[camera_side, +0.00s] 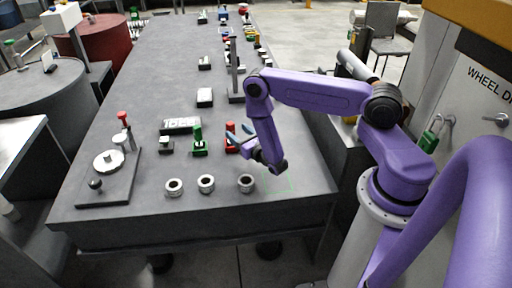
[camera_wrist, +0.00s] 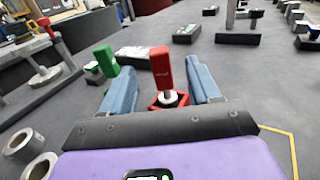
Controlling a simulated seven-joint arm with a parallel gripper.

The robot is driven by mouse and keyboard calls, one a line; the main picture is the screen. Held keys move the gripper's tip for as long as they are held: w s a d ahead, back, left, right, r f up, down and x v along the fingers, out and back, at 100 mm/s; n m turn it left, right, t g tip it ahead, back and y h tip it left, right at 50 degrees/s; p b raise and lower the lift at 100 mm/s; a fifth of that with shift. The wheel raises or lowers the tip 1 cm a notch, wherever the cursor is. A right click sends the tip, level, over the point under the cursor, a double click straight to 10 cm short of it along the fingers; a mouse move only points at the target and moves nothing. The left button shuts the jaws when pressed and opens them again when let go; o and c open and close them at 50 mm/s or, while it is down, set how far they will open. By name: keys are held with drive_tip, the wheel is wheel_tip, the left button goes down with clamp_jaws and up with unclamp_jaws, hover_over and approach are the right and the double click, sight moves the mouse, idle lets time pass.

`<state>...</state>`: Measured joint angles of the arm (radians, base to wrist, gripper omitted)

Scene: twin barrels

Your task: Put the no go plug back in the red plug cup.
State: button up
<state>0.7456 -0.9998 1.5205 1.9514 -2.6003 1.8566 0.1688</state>
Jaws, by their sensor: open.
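The no go plug, with a red upright handle (camera_side: 231,128), stands at the red plug cup (camera_side: 232,149). In the wrist view the red handle (camera_wrist: 161,66) rises over the cup (camera_wrist: 155,104), with a pale metal part showing low at the cup; how deep it sits is hard to tell. My gripper (camera_wrist: 162,88) is open, its blue fingers to either side of the plug in the picture, with gaps on both sides. In the side view my gripper (camera_side: 240,146) is low beside the red plug and cup. No contact shows.
A green plug (camera_side: 197,134) stands in a green cup (camera_side: 200,150) to the left. Three steel rings (camera_side: 206,183) sit near the front edge. A gauge stand (camera_side: 108,178) is at the left. A tall grey post (camera_side: 234,68) stands behind. A marked outline (camera_side: 282,182) lies at right front.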

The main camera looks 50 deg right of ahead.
drive_tip(key=v, duration=1)
